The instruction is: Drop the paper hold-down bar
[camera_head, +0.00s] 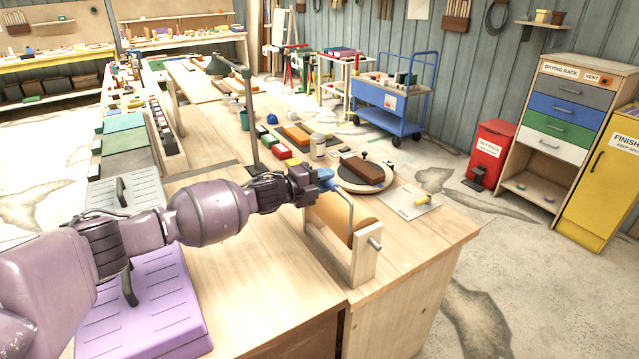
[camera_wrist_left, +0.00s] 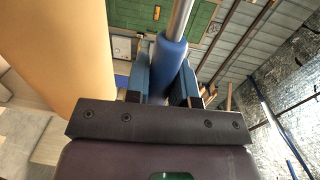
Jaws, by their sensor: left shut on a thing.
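The paper hold-down bar is a bent grey metal rod (camera_head: 348,203) with a blue grip. The blue grip (camera_wrist_left: 170,58) shows between my left fingers in the left wrist view, with the metal rod running up beyond it. My left gripper (camera_head: 322,184) is shut on this grip, at the upper left of the paper roll. The brown paper roll (camera_head: 340,216) sits in a wooden stand (camera_head: 364,258) near the bench's front corner. The roll also fills the upper left of the left wrist view (camera_wrist_left: 60,50). My right gripper is not in view.
The wooden bench (camera_head: 420,245) has bare room right of the stand. A round turntable (camera_head: 360,178) with a brown block, a white bottle (camera_head: 318,147) and a white sheet (camera_head: 408,202) lie behind it. A purple case (camera_head: 150,305) lies under my left arm.

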